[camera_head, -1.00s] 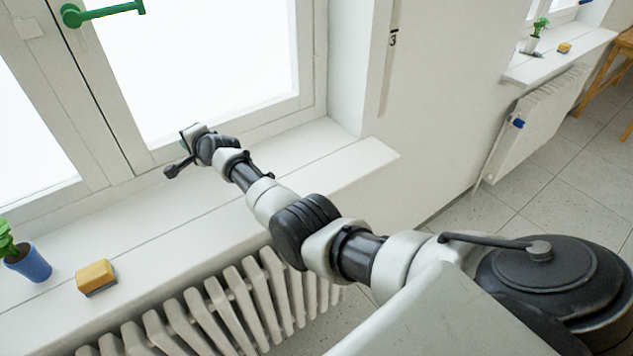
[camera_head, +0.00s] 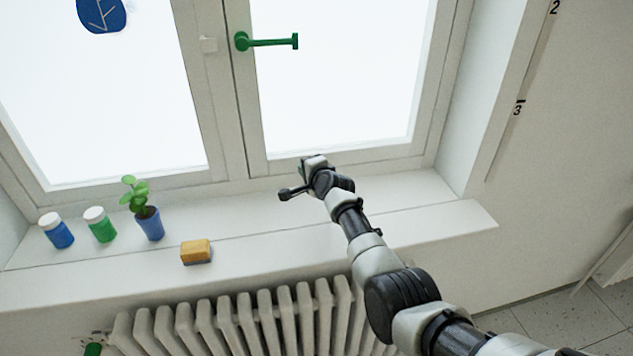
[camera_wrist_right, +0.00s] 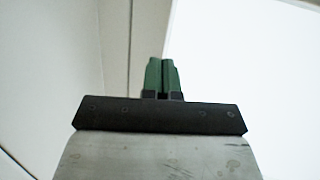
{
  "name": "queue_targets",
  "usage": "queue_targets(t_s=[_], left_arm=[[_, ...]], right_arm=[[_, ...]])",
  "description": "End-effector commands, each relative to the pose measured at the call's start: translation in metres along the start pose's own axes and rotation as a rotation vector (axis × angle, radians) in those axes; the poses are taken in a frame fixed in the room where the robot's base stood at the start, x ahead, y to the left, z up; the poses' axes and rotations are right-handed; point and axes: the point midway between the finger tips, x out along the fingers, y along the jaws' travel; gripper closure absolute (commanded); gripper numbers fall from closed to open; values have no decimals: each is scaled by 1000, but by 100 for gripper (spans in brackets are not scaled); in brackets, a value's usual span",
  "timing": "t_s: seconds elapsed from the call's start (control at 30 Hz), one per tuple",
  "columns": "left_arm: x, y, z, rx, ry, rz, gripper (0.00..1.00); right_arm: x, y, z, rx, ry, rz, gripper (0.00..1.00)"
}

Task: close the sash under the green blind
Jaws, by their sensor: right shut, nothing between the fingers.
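The right-hand window sash (camera_head: 385,157) has a white frame and bright glass. Its green handle (camera_head: 268,42) lies horizontal on the left stile. The sash looks flush or nearly flush with the frame; I cannot tell whether a small gap is left. The green blind is not in view. My right gripper (camera_head: 303,168) is at the sash's bottom rail, left of its middle, above the sill. In the right wrist view its green fingers (camera_wrist_right: 163,76) are together and empty, in front of white frame and bright glass; contact cannot be told. My left gripper is not in view.
On the white sill (camera_head: 270,238) stand a blue-capped-white jar (camera_head: 60,236), a green jar (camera_head: 102,230), a plant in a blue pot (camera_head: 150,224) and a yellow sponge (camera_head: 196,252). A radiator (camera_head: 250,325) is below. The sill right of my gripper is clear.

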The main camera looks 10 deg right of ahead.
Motion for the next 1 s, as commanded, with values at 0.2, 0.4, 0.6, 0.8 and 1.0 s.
queue_targets(t_s=[0.2, 0.4, 0.6, 0.8, 1.0], left_arm=[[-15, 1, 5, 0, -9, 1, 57], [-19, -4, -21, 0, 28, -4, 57], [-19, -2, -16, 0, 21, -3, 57], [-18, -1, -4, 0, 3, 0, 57], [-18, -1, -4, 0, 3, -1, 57]], right_arm=[[-22, 1, 6, 3, -1, 4, 100], [-48, 3, 12, 3, 0, 4, 100], [-72, 3, 17, 3, 0, 5, 100], [-85, 3, 20, 2, 0, 7, 100], [-91, 8, 19, -17, 1, 19, 100]])
